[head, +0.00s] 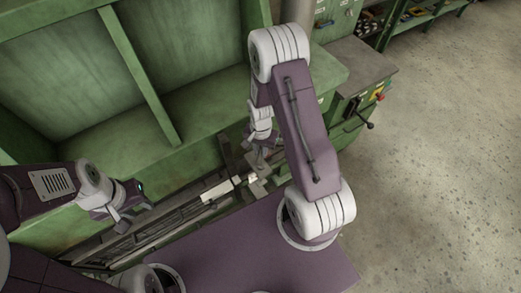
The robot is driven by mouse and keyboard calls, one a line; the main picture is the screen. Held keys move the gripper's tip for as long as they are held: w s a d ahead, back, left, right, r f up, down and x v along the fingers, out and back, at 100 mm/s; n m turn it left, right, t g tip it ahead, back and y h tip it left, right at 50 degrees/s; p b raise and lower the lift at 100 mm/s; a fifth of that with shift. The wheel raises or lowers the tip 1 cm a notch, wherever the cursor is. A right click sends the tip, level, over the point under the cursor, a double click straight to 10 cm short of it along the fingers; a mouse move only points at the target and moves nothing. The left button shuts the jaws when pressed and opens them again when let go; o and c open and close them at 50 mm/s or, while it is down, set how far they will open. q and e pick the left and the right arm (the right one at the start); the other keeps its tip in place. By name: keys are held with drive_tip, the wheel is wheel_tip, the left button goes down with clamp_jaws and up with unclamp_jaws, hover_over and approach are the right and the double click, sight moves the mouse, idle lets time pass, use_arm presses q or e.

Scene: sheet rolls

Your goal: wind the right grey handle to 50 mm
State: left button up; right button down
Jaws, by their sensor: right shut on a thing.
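My right arm reaches over the green machine, and its gripper (262,160) is shut on a small grey part among the rolls, which I take for the right grey handle. The jaws and the arm hide most of this handle, and its scale or reading cannot be made out. My left gripper (132,208) is open and empty, above the long dark rolls at the left, apart from the right gripper.
Long dark rolls and rails (165,228) run along the machine's front. A green frame (150,95) rises behind them. A cabinet with a black lever (366,122) and coloured buttons (378,94) stands at the right. The concrete floor (440,170) on the right is clear.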

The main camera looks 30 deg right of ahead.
drive_tip(key=m, duration=0.8)
drive_tip(key=shift+m, duration=0.3)
drive_tip(key=c, duration=1)
unclamp_jaws()
drive_tip(key=shift+r+p, duration=0.1)
drive_tip(key=shift+p, duration=0.25)
wheel_tip(320, 180, up, 10)
drive_tip(key=p, duration=0.8)
